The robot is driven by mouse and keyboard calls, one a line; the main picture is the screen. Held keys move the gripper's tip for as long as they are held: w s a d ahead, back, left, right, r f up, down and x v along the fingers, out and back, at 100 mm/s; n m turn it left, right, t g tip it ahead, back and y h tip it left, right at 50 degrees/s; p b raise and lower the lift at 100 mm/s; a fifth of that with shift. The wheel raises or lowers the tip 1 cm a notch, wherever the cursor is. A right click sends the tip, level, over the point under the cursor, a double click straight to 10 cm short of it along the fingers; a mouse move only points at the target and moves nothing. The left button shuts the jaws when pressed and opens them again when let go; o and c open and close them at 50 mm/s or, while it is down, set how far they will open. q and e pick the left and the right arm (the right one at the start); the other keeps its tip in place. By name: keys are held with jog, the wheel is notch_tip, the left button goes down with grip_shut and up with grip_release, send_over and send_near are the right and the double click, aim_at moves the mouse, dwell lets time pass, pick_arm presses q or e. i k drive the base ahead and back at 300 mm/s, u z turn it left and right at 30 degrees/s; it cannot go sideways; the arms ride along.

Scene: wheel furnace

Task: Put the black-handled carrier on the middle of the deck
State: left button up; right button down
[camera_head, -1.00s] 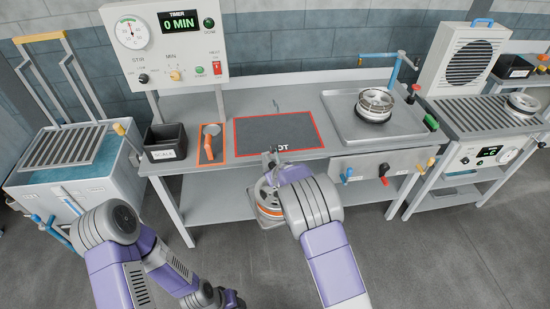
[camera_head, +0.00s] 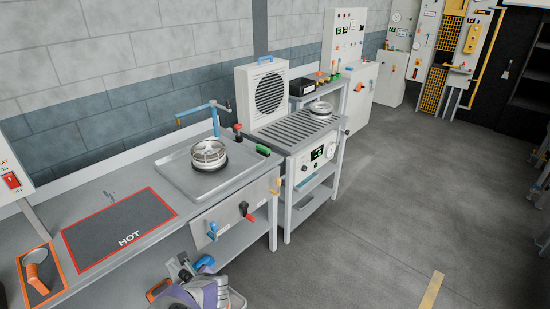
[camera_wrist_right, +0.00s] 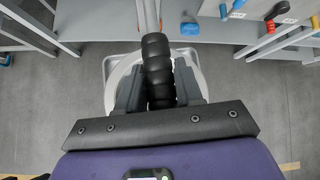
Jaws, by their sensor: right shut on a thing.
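In the right wrist view my right gripper (camera_wrist_right: 160,88) is shut on the black ribbed handle (camera_wrist_right: 158,70) of the carrier. The pale round body of the carrier (camera_wrist_right: 112,75) shows behind the fingers, partly hidden by them. In the head view my right gripper (camera_head: 188,270) is at the bottom, in front of the bench, and hides most of the carrier; an orange edge shows beside it. The grey slatted deck (camera_head: 288,136) is in front of the fan unit, to the right. A round metal piece (camera_head: 321,108) sits at its right end. My left gripper is out of view.
The bench holds a red-edged HOT plate (camera_head: 120,228), an orange-handled tool (camera_head: 38,272) and a metal tray (camera_head: 183,178) bearing another round metal piece (camera_head: 209,155). A fan unit (camera_head: 266,92) stands behind the slatted deck. Open floor (camera_head: 400,200) lies to the right.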

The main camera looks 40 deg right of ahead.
aim_at(292, 129)
jog(key=z, duration=2.85)
jog(key=i, duration=3.9)
jog(key=u, duration=1.5)
